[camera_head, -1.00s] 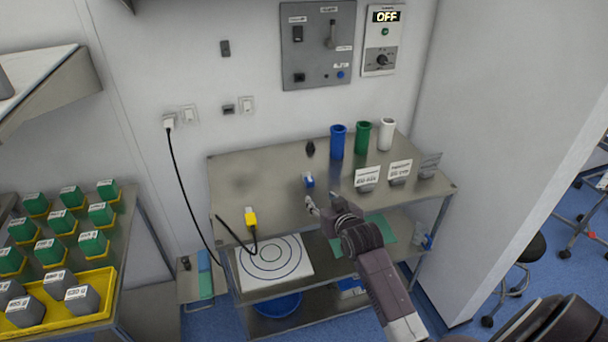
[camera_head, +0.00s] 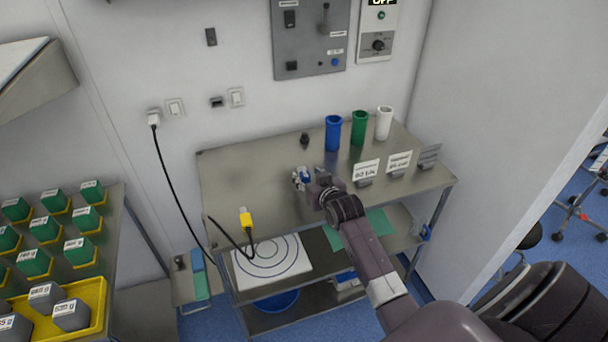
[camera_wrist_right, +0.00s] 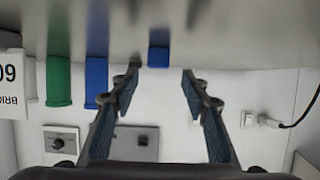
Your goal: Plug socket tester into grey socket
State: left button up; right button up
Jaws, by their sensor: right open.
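A small blue block (camera_head: 306,173), which looks like the socket tester, sits on the metal table's top. In the right wrist view the blue block (camera_wrist_right: 158,56) shows between and beyond the fingertips, apart from both. My right gripper (camera_head: 299,179) is open and empty, low over the table at the block, and partly hides it in the head view. Its two fingers (camera_wrist_right: 160,82) stand wide apart in the wrist view. The grey socket (camera_head: 217,102) is on the wall behind the table, left of a white switch. My left gripper is not in view.
Blue (camera_head: 333,133), green (camera_head: 359,128) and white (camera_head: 384,123) cups stand at the back right, with label cards in front. A small black object (camera_head: 305,139) stands near the back edge. A yellow plug (camera_head: 245,217) on a black cable is at the front left.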

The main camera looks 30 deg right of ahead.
aim_at(305, 173)
jog(key=x, duration=0.2)
jog(key=shift+w+d+f, duration=0.25)
jog(key=shift+d+f, duration=0.05)
jog(key=shift+w+f, duration=0.2)
jog(key=shift+w, duration=0.2)
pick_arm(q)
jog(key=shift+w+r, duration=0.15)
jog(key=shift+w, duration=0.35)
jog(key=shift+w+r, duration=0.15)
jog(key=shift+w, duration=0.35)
pick_arm(e)
jog(key=shift+c, duration=1.4)
grip_shut()
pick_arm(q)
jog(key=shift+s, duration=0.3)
